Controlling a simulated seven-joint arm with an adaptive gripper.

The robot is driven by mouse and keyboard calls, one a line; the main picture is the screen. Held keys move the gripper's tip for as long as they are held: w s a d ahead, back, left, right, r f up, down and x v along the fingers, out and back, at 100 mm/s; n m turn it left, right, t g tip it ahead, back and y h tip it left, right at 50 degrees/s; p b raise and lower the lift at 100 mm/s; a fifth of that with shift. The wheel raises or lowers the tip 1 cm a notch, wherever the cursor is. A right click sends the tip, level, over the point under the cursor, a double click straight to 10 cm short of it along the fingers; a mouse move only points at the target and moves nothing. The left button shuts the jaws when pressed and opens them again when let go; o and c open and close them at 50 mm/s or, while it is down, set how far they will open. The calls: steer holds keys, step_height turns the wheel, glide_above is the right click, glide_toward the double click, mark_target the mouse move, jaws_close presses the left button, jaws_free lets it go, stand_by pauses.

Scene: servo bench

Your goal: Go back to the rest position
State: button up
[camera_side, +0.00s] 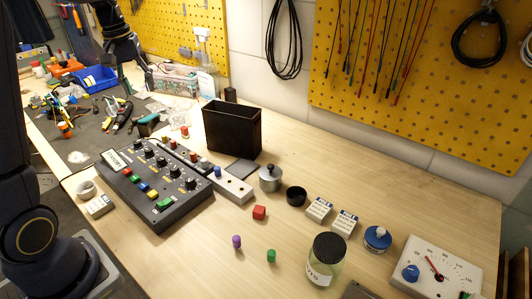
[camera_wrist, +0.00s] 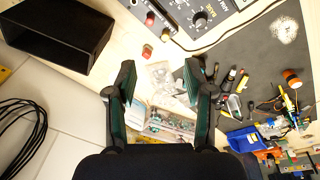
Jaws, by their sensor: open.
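My gripper (camera_wrist: 160,78) is open in the wrist view, with its two dark fingers wide apart and nothing held between them. Behind the gap lie a clear plastic bag and a clear box of small parts (camera_wrist: 170,124) on the bench, apart from the fingers as far as I can tell. In the side view my gripper (camera_side: 138,62) is at the upper left, above the far part of the bench near that box (camera_side: 175,80). Its fingertips are small and hard to make out there.
A black bin (camera_side: 232,128) stands mid-bench. A control box with knobs (camera_side: 154,183) sits left of it. A jar (camera_side: 326,260), a metal pot (camera_side: 270,178), small blocks and a gauge (camera_side: 434,272) stand to the right. Tools and a blue bin (camera_side: 95,79) are at the far left.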

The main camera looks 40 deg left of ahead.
steer(key=s+d+r+m+t, duration=0.1)
steer(key=s+d+r+m, duration=0.15)
steer(key=d, duration=0.55)
steer(key=s+d+r+m+t, duration=0.2)
steer(key=s+d+r, duration=0.15)
steer(key=d, duration=0.45)
steer(key=s+d+f+m, duration=0.5)
steer(key=s+d+f, duration=0.1)
steer(key=s+d, duration=0.2)
steer(key=shift+s+d+t, duration=0.3)
steer(key=shift+s, duration=0.35)
